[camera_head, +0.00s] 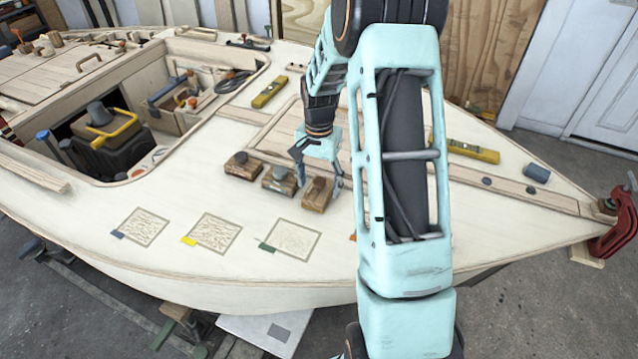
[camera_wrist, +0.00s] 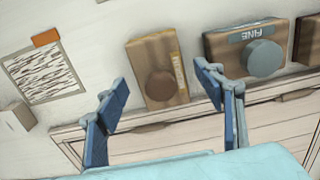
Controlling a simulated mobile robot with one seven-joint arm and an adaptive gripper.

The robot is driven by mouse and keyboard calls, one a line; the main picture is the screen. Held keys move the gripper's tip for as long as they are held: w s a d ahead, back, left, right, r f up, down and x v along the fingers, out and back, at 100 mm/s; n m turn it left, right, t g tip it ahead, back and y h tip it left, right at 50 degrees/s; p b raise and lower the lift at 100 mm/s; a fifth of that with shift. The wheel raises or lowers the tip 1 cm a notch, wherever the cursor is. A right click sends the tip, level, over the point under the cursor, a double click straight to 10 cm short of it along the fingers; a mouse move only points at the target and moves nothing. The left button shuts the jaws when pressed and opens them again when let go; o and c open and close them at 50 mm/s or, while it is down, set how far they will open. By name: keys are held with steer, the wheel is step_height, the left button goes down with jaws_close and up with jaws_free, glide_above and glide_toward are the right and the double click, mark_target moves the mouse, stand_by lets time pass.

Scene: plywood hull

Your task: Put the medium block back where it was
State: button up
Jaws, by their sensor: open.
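Three wooden blocks with round knobs stand in a row on the pale deck. The nearest, rightmost block (camera_head: 318,195) has a brown knob and a yellowish label, too small to read, in the wrist view (camera_wrist: 158,72). The middle block (camera_head: 280,181) has a grey knob and reads FINE in the wrist view (camera_wrist: 228,44). The leftmost block (camera_head: 243,166) has a dark knob. My gripper (camera_head: 318,176) is open and empty by the rightmost block; its fingers also show in the wrist view (camera_wrist: 163,78), spread to either side of that block's near end.
Framed patches with blue, yellow and green (camera_head: 291,237) tags lie in front of the blocks. One with an orange tag shows in the wrist view (camera_wrist: 46,75). Yellow levels (camera_head: 270,91) lie behind and right. An open cockpit with a toolbox (camera_head: 108,135) is at left.

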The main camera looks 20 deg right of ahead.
mark_target(319, 181)
step_height(319, 181, up, 12)
steer(key=shift+f, duration=0.15)
stand_by(0.4)
